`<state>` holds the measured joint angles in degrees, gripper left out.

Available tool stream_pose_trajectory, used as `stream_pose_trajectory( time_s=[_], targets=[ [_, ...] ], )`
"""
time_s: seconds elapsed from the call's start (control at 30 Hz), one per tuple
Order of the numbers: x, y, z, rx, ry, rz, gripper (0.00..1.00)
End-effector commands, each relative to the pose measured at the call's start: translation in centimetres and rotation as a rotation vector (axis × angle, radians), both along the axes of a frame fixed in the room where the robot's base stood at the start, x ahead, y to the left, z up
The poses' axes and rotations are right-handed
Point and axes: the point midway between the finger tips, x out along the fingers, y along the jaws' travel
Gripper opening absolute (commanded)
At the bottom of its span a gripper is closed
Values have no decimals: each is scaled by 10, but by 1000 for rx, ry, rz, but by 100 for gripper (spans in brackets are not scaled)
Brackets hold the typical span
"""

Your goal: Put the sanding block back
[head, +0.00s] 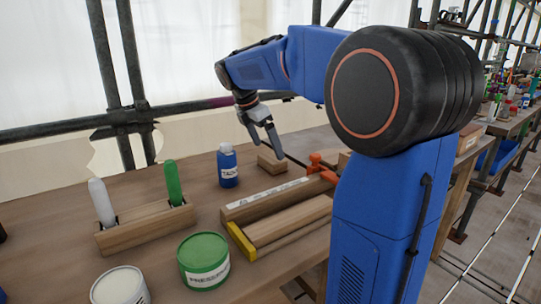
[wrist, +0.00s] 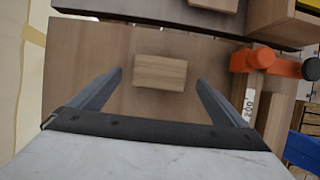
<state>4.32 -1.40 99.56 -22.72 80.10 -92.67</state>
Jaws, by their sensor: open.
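In the wrist view the block (wrist: 160,72) lies crosswise, centred ahead of the fingers. My gripper (head: 267,148) is open and points down just above the block. In the wrist view one finger of my gripper (wrist: 160,80) is on each side of the block, with a gap on both sides. Nothing is held.
A blue bottle (head: 228,166) stands left of the block. Orange clamps (head: 320,165) are to its right. Scaffold poles run behind.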

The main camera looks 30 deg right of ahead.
Motion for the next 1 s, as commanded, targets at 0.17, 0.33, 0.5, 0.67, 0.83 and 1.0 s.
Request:
stream_pose_trajectory(
  time_s=[0.17,0.33,0.5,0.67,0.83,1.0],
  targets=[
    [0,13,30,0,-1,2,97],
    [0,20,48,0,-2,1,97],
    [-1,23,55,0,0,0,97],
    [-1,23,56,0,0,0,97],
    [-1,23,56,0,0,0,97],
    [-1,23,56,0,0,0,97]
  ],
)
